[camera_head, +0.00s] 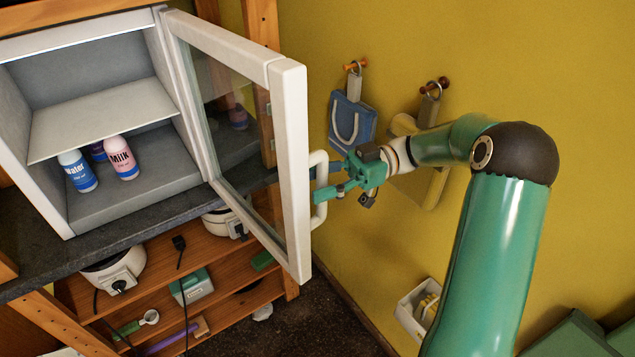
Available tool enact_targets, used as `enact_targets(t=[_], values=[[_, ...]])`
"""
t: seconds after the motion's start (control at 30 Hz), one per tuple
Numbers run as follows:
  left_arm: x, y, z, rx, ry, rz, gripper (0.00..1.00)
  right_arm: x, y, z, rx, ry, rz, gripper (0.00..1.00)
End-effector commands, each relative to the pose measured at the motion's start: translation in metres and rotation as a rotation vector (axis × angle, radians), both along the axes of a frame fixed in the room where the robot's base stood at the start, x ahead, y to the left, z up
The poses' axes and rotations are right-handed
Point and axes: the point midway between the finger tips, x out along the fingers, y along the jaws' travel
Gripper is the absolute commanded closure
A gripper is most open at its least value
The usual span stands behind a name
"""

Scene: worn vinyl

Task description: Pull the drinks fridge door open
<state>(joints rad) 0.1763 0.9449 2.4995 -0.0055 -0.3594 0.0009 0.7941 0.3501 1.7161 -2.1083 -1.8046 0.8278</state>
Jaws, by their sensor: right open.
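The drinks fridge (60,215) stands on a dark counter at the left, with its inside in view. Its white-framed glass door (292,170) is swung wide open to the right. The white door handle (320,208) is on the door's outer side. My right gripper (318,183) is open at the handle, with its green fingers around or beside the bar; I cannot tell if they touch it. A water bottle (78,171) and a milk bottle (121,158) stand inside below the shelf, with another bottle partly hidden behind them. My left gripper is not in view.
A wooden shelf unit (150,290) below the dark counter (130,230) holds appliances and cables. On the yellow wall hang a blue bag (352,122) and another bag, close to my right arm. A white box (412,310) sits low by the wall.

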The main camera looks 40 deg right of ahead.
Motion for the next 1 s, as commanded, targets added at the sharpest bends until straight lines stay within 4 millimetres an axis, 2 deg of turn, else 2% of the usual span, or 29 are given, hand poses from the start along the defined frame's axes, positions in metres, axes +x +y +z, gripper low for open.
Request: enact_targets(t=[0.17, 0.5, 0.6, 1.0], values=[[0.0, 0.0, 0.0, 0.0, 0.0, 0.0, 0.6, 0.0, 0.0, 0.021, -0.004, -0.006, 0.0, 0.53], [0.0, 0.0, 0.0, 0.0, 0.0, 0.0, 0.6, 0.001, 0.0, 0.08, -0.003, -0.005, 0.0, 0.53], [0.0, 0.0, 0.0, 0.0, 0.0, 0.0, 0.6, 0.002, 0.0, 0.09, -0.001, -0.004, -0.001, 0.53], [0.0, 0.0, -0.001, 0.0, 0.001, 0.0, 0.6, 0.001, -0.001, 0.097, 0.0, -0.001, -0.001, 0.53]])
